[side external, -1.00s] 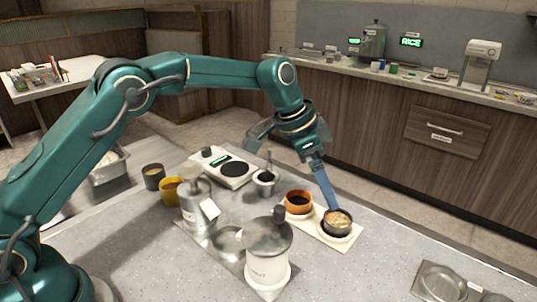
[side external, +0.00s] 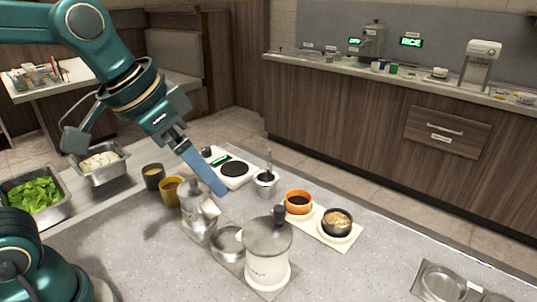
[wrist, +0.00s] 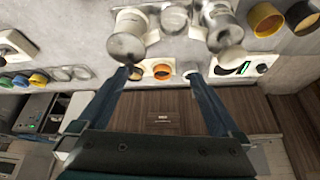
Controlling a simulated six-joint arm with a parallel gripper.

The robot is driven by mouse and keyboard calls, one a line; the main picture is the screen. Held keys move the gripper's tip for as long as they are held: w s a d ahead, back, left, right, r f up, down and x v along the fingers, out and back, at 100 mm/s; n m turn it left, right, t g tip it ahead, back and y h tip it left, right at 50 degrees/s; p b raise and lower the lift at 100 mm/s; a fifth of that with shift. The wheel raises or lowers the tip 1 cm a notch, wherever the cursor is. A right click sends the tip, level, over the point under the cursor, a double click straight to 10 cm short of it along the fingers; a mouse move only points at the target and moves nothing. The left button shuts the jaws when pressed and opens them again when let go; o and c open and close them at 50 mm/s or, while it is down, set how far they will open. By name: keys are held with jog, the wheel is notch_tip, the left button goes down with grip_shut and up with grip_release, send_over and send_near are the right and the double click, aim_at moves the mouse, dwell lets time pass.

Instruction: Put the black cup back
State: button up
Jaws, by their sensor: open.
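Another dark cup (side external: 153,177) stands at the left behind a yellow cup (side external: 171,192). My gripper (side external: 215,187) is open and empty, raised over the counter well left of the black cup. In the wrist view its fingers (wrist: 155,75) are wide apart.
A lidded white pot (side external: 268,262) stands at the front, with metal dispensers (side external: 194,210) behind it. A scale (side external: 233,168) and a small metal pot (side external: 265,184) stand farther back. A metal tray (side external: 438,283) lies front right.

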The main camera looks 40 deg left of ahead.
jog(key=s+a+f+n+y, duration=0.1)
jog(key=s+f, duration=0.3)
jog(key=s, duration=0.4)
jog(key=shift+a+n, duration=0.7)
jog(key=shift+w, duration=0.1)
